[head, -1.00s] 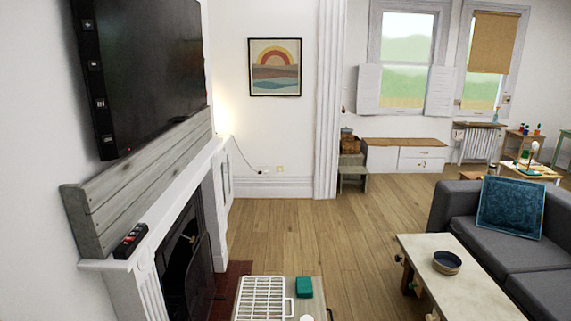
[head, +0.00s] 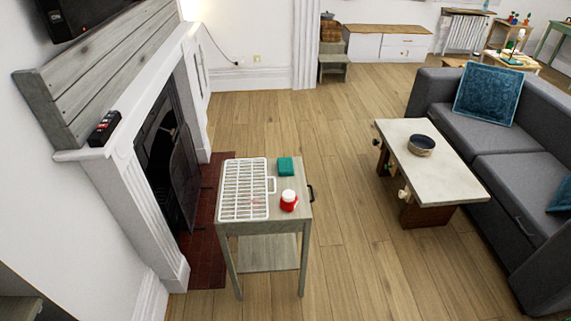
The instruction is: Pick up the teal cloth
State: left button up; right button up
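A small folded teal cloth (head: 286,166) lies on top of a narrow grey wooden side table (head: 258,227), near its far right corner. A white wire rack (head: 244,188) lies flat to the left of the cloth. A red jar with a white lid (head: 289,200) stands nearer to me than the cloth, apart from it. Neither of my grippers shows in the head view.
The fireplace and its mantel (head: 136,140) stand left of the side table, with a brick hearth (head: 209,240) beside it. A coffee table (head: 432,158) bearing a dark bowl (head: 421,145) and a grey sofa (head: 505,150) are at right. Wooden floor (head: 350,250) between is clear.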

aim_at(286, 168)
jog(key=i+l, duration=0.15)
jog(key=l, duration=0.2)
jog(key=i+l, duration=0.15)
jog(key=l, duration=0.2)
jog(key=i+l, duration=0.15)
jog(key=l, duration=0.2)
jog(key=i+l, duration=0.15)
jog(key=l, duration=0.2)
jog(key=i+l+u, duration=0.1)
jog(key=l, duration=0.25)
jog(key=i+l, duration=0.2)
jog(key=l, duration=0.15)
jog(key=i+l, duration=0.1)
jog(key=l, duration=0.25)
